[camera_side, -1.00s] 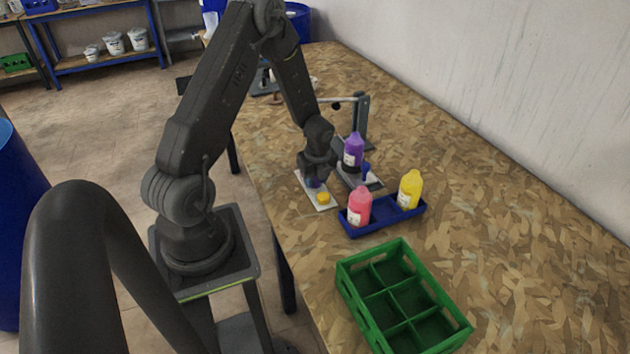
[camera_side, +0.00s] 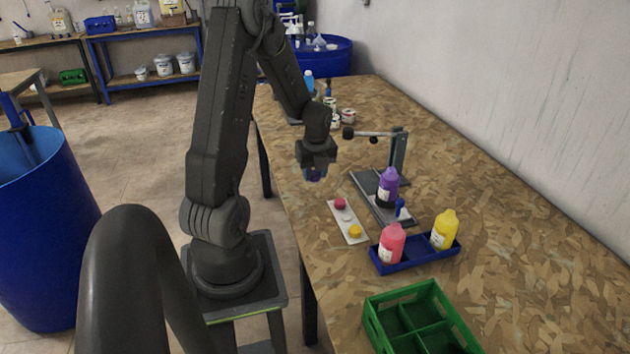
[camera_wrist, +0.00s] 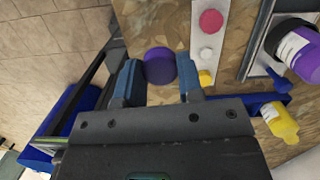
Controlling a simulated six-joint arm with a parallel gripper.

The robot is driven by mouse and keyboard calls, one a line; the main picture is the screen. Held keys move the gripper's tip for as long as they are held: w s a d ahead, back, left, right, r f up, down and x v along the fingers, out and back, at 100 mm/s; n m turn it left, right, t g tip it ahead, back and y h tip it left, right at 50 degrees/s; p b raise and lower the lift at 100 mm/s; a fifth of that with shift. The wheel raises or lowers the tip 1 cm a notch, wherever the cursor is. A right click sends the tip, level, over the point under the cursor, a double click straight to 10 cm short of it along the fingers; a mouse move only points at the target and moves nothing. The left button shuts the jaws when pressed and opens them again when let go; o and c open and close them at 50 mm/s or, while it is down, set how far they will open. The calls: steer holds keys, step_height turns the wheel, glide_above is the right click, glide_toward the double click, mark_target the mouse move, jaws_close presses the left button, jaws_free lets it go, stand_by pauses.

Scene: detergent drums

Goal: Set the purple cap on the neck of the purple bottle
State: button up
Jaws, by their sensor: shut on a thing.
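My gripper (camera_side: 315,172) is shut on the purple cap, raised above the table's left edge. In the wrist view the purple cap (camera_wrist: 160,66) sits between the two blue fingertips of my gripper (camera_wrist: 161,80). The purple bottle (camera_side: 387,187) stands upright on a grey stand, to the right of and lower than my gripper. It also shows at the right edge of the wrist view (camera_wrist: 301,52). The cap and the bottle are well apart. The top of the bottle's neck is cut off in the wrist view.
A white strip (camera_side: 357,233) holds a red cap (camera_side: 340,203) and a yellow cap (camera_side: 355,231). A blue tray (camera_side: 417,259) holds a pink bottle (camera_side: 391,243) and a yellow bottle (camera_side: 444,229). The grey stand (camera_side: 398,155) has a post and arm behind the purple bottle. A green crate (camera_side: 419,314) stands in front.

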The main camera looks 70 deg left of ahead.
steer(key=w+r, duration=0.3)
steer(key=w, duration=0.8)
step_height(320, 180, up, 3)
glide_above(392, 169)
steer(key=shift+d+f, duration=0.1)
steer(key=shift+f, duration=1.7)
steer(key=shift+f, duration=1.05)
steer(key=o, duration=1.4)
steer(key=shift+c, duration=0.2)
steer(key=shift+r, duration=3.8)
